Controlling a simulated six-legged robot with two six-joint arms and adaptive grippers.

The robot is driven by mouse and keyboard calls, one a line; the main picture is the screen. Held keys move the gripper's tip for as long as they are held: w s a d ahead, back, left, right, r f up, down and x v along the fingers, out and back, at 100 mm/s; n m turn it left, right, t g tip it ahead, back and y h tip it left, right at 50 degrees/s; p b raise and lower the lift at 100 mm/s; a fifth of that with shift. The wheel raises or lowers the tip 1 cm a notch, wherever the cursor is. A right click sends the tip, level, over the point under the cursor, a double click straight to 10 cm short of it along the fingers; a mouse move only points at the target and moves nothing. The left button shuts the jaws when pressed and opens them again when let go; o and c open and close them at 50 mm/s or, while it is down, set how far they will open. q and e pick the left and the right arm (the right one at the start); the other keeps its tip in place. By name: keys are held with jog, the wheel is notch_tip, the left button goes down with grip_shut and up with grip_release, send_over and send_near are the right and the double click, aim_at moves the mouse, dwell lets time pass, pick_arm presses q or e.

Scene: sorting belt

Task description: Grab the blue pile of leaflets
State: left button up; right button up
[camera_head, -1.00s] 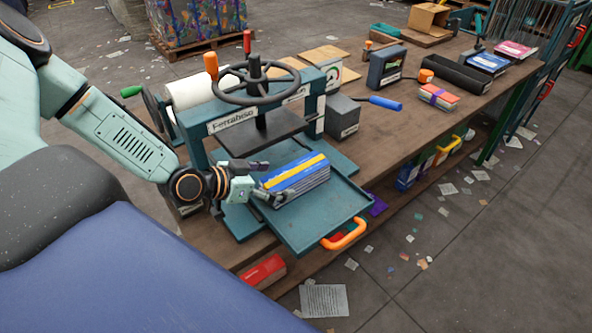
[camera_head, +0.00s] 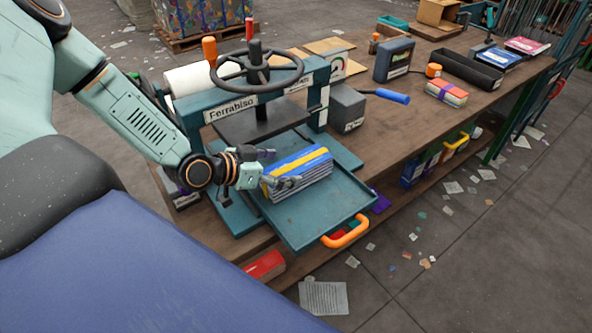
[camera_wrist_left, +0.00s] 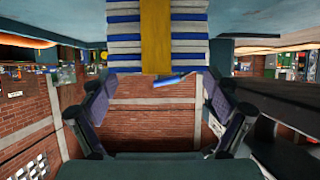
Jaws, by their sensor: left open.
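The blue pile of leaflets (camera_head: 312,172), blue and grey layers with a yellow band, lies on the teal tray of the press (camera_head: 300,225). My left gripper (camera_head: 280,168) is open at the pile's near left end, with one finger by its far side and one by its near side. In the left wrist view the pile (camera_wrist_left: 122,35) fills the top middle, its yellow band upright. The open fingers (camera_wrist_left: 158,88) stand to the left and right, about level with its lower edge; contact cannot be told. My right gripper is not in view.
The press handwheel (camera_head: 257,72) and plate stand behind the pile. An orange handle (camera_head: 345,232) is on the tray's front edge. A grey block with a blue-handled lever (camera_head: 392,96) is at the right. Another banded stack (camera_head: 447,93) lies farther along the bench (camera_head: 400,130).

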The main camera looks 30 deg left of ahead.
aim_at(288, 168)
pick_arm(q)
jog(key=b+x, duration=0.1)
jog(key=x, duration=0.1)
jog(key=b+x, duration=0.1)
jog(key=x, duration=0.1)
jog(key=shift+f, duration=0.45)
jog(key=shift+w+f, duration=0.15)
jog(key=shift+w, duration=0.1)
jog(key=shift+d+b, duration=0.15)
jog(key=shift+b, duration=0.15)
jog(key=shift+s+d+r, duration=0.1)
jog(key=shift+d+r, duration=0.1)
jog(key=shift+r, duration=0.05)
jog(key=shift+w+a+f, duration=0.2)
jog(key=shift+w, duration=0.05)
jog(key=c, duration=0.4)
jog(key=shift+s+d+r, duration=0.15)
jog(key=shift+r, duration=0.05)
jog(key=c, duration=0.4)
jog(key=shift+f, duration=0.1)
jog(key=c, duration=0.9)
